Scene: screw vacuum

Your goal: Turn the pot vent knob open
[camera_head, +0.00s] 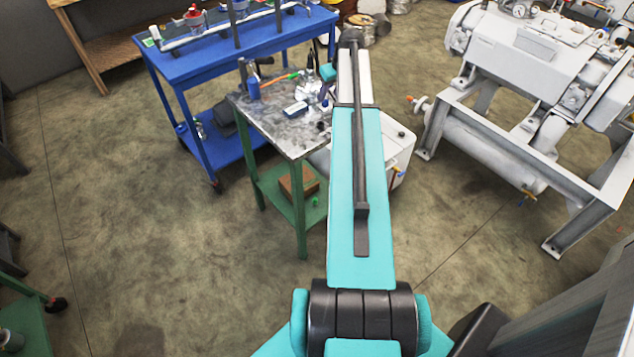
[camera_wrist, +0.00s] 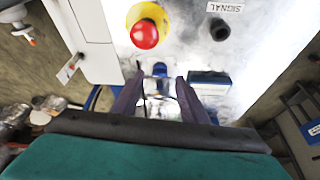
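In the wrist view the two dark fingers of my gripper (camera_wrist: 158,88) stand apart, with a clear gap between them. A small blue part (camera_wrist: 160,69) shows in that gap, near the fingertips. I cannot tell whether it is the pot vent knob or how far off it lies. A red push button (camera_wrist: 145,33) on a yellow base lies beyond the fingers, on a pale panel. A black knob (camera_wrist: 219,30) sits to its right under a label reading "SIGNAL". No thing in view is marked as the pot vent.
A green table (camera_head: 262,118) with bottles and small items stands left of my arm. A blue bench (camera_head: 190,72) is behind it. A white cabinet (camera_head: 398,135) is partly behind my arm, and a large grey machine (camera_head: 510,75) fills the right.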

